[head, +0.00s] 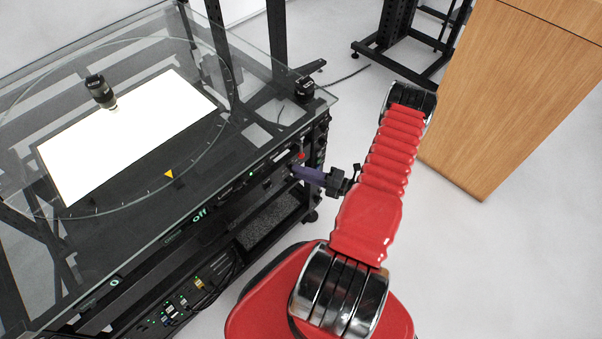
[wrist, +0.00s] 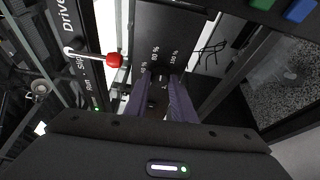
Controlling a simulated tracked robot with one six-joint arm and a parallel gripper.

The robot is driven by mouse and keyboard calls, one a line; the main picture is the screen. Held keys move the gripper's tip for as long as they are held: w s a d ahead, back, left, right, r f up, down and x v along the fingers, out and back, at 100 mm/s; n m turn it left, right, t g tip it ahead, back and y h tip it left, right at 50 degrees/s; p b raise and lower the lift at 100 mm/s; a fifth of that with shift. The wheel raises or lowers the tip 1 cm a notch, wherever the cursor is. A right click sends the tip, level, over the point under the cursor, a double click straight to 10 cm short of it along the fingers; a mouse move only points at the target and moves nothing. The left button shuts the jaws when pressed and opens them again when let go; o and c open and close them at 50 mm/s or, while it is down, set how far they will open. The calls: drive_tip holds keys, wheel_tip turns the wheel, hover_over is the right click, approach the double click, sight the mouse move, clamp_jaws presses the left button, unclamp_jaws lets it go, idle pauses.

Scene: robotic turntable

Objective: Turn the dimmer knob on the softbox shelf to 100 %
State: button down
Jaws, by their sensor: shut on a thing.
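The dimmer knob (wrist: 160,80) is a small dark knob on the black shelf panel, low between my fingertips in the wrist view.
The glass turntable (head: 215,108) with a lit white panel (head: 150,150) and black object (head: 99,90) is above. A wooden block (head: 510,95) stands right.

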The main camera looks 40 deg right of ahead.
drive_tip(key=c, duration=2.5)
unclamp_jaws()
drive_tip(key=m, duration=0.1)
drive_tip(key=m+t, duration=0.1)
drive_tip(key=m, duration=0.1)
drive_tip(key=shift+d+f+m, duration=0.1)
drive_tip(key=shift+f+m, duration=0.2)
drive_tip(key=shift+f, duration=0.05)
drive_tip(key=shift+c, duration=0.2)
drive_tip(key=shift+m+t, duration=0.8)
drive_tip(key=shift+m, duration=0.8)
clamp_jaws()
drive_tip(key=shift+a, duration=0.25)
drive_tip(key=o, duration=1)
unclamp_jaws()
drive_tip(key=shift+d, duration=0.1)
drive_tip(key=shift+s+d, duration=0.1)
drive_tip(key=shift+s, duration=0.05)
drive_tip(key=v, duration=1.3)
drive_tip(key=shift+s+f, duration=0.2)
drive_tip(key=shift+s, duration=0.05)
